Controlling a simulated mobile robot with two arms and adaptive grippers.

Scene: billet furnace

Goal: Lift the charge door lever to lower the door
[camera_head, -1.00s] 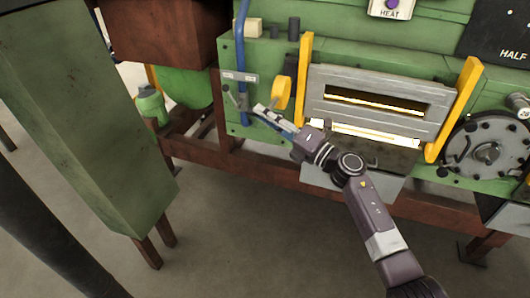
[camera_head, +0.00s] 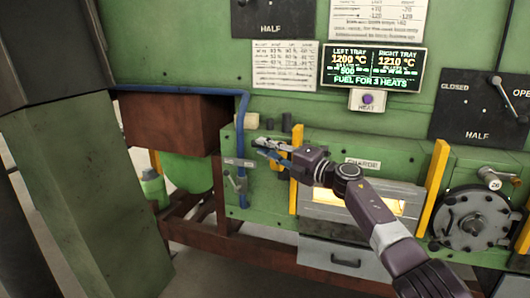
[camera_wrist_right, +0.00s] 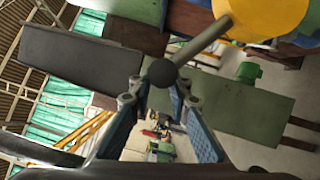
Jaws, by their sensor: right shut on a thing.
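My right gripper (camera_head: 267,149) is shut on the charge door lever. In the right wrist view the lever's grey rod (camera_wrist_right: 203,48) runs from a yellow hub (camera_wrist_right: 262,18) to a dark ball knob (camera_wrist_right: 162,72), which sits at the blue-padded fingers of the gripper (camera_wrist_right: 157,98). In the head view the lever is mostly hidden by my gripper and arm. The grey charge door (camera_head: 335,222) stands between yellow rails, under the CHARGE label (camera_head: 362,162). Glow shows through its slot, and no glow shows below it. My arm covers part of the door. My left gripper is not in view.
A blue pipe (camera_head: 243,115) and a small bracket with a lever (camera_head: 239,162) are just left of my gripper. A green post (camera_head: 75,190) stands at the left. A drawer (camera_head: 343,257) is below the door.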

